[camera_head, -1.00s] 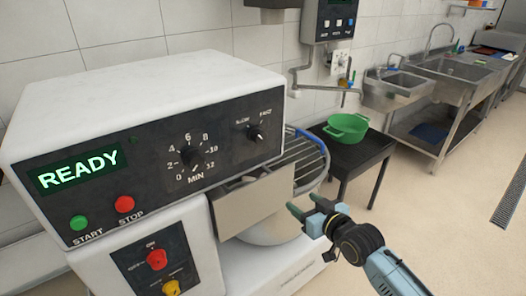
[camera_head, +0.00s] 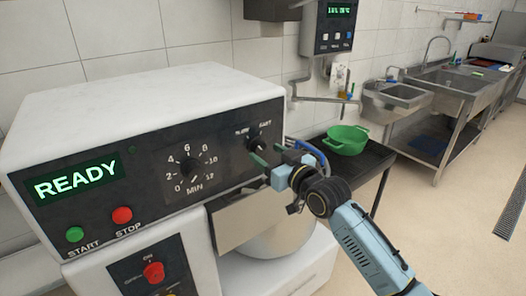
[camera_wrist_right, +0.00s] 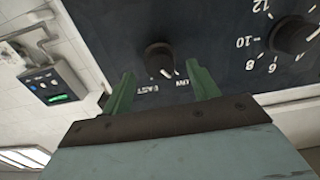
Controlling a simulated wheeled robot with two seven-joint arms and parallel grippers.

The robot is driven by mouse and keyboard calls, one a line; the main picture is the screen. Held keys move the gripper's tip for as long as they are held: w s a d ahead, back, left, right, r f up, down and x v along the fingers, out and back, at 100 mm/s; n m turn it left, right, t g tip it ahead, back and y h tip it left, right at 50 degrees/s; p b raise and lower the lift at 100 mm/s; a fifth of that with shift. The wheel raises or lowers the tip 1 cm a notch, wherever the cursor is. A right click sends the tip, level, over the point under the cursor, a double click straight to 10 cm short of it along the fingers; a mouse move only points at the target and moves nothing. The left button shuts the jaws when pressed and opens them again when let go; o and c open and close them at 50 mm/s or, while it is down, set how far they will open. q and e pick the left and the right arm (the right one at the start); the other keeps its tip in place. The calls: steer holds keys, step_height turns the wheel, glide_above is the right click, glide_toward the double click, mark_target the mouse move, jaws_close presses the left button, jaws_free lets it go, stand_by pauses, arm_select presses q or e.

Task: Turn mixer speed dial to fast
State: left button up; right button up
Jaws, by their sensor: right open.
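The mixer (camera_head: 150,105) is a white machine with a dark control panel and a green READY display. Its speed dial (camera_head: 254,141) is a small black knob at the panel's right end, between the words SLOW and FAST. In the right wrist view the speed dial (camera_wrist_right: 160,58) sits just beyond and between the fingertips, its pointer nearer SLOW than FAST. My right gripper (camera_head: 265,154) is open, its green fingers close to the panel at the dial. The right wrist view shows the two fingers (camera_wrist_right: 160,85) apart with nothing held. My left gripper is not in view.
The timer dial (camera_head: 190,169) is left of the speed dial. Start (camera_head: 75,234) and stop (camera_head: 122,215) buttons sit lower left. The mixer bowl (camera_head: 283,237) is below my right gripper. A green basin (camera_head: 345,140) stands on a dark table at the right.

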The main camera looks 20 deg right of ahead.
mark_target(258, 147)
steer(key=shift+x, duration=1.4)
steer(key=c, duration=1)
